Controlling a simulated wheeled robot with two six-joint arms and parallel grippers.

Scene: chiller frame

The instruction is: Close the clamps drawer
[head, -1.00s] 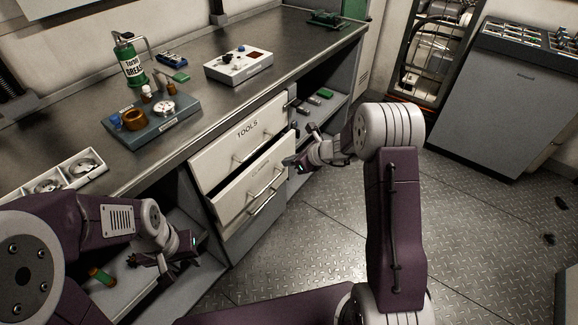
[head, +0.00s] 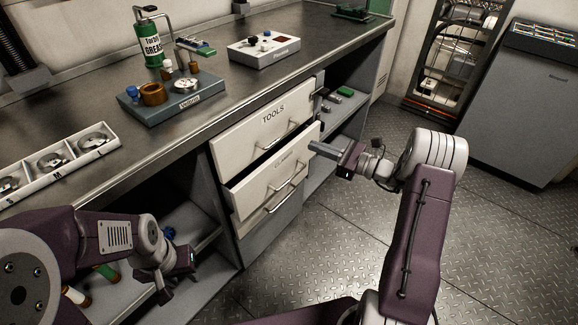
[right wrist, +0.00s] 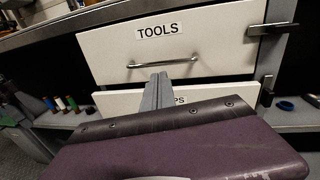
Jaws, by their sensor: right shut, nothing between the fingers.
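The clamps drawer (head: 250,190) is a white front under the TOOLS drawer (head: 240,140) and stands out past it, partly open. In the right wrist view, the clamps drawer front (right wrist: 110,100) shows only the end of its label, "PS"; my fingers hide the rest. My right gripper (head: 316,147) is shut and empty, its fingertips near the upper right part of the clamps drawer front. Contact cannot be told. It also shows in the right wrist view (right wrist: 158,82), pointing at the drawer. My left gripper (head: 188,268) hangs low by the open shelf at left, its jaws unclear.
The workbench (head: 190,130) carries a green grease can (head: 150,48), a blue-grey tray (head: 170,100) of parts, a white box (head: 263,50) and a white ring holder (head: 60,160). Open shelves flank the drawers. The floor (head: 330,220) before the drawers is clear.

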